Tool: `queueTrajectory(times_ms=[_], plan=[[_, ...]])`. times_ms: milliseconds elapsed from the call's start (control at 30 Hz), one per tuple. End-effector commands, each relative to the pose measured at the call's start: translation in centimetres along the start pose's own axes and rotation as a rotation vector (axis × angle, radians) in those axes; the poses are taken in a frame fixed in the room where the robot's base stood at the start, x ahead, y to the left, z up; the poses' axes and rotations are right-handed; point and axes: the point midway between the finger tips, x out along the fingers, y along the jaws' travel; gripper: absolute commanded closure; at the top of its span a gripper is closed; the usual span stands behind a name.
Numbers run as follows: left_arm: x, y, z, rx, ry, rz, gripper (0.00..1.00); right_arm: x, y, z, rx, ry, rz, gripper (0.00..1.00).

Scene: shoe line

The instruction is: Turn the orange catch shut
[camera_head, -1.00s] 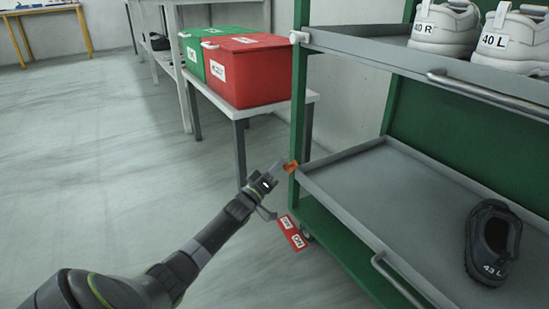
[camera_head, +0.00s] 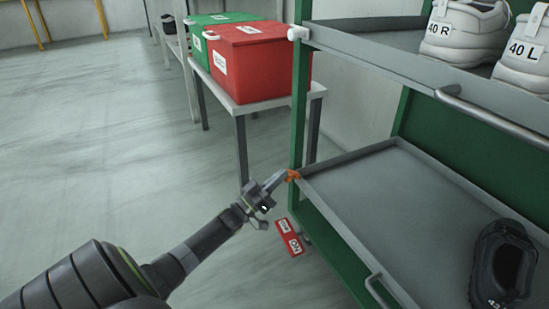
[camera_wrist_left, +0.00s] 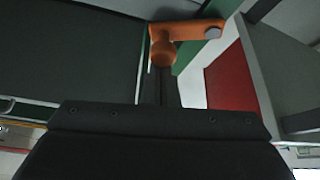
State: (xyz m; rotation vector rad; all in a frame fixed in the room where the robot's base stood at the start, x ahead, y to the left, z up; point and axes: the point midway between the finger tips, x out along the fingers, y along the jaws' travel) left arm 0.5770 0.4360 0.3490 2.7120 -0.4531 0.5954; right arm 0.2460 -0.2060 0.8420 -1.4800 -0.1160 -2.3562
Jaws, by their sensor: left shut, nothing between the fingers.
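The orange catch (camera_head: 293,176) sits on the green post at the left corner of the cart's lower grey shelf (camera_head: 340,205). In the left wrist view the orange catch (camera_wrist_left: 185,37) shows large, a round hub with an arm pointing right to a grey end. My left gripper (camera_head: 279,180) is shut and empty, its tips at or very near the catch; I cannot tell whether they touch. In the left wrist view the dark gripper body fills the bottom and partly hides the space below the hub. My right gripper is out of view.
A dark shoe (camera_head: 503,265) is on the lower shelf, white shoes (camera_head: 465,30) on the upper one. A red crate (camera_head: 257,62) and a green crate (camera_head: 205,30) stand on a table behind. Open floor lies left.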

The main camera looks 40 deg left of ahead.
Motion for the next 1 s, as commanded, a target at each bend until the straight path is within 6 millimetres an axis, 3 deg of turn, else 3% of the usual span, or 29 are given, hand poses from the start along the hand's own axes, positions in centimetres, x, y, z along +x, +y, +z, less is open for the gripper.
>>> queueTrajectory(times_ms=[500, 1000], plan=[[-0.8, 0.4, 1.7, 0.274, 0.000, 0.144, 1.00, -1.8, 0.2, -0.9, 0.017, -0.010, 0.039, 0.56], [-1.1, 0.5, 2.2, 0.283, 0.001, 0.149, 1.00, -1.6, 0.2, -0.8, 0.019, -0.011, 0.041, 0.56]])
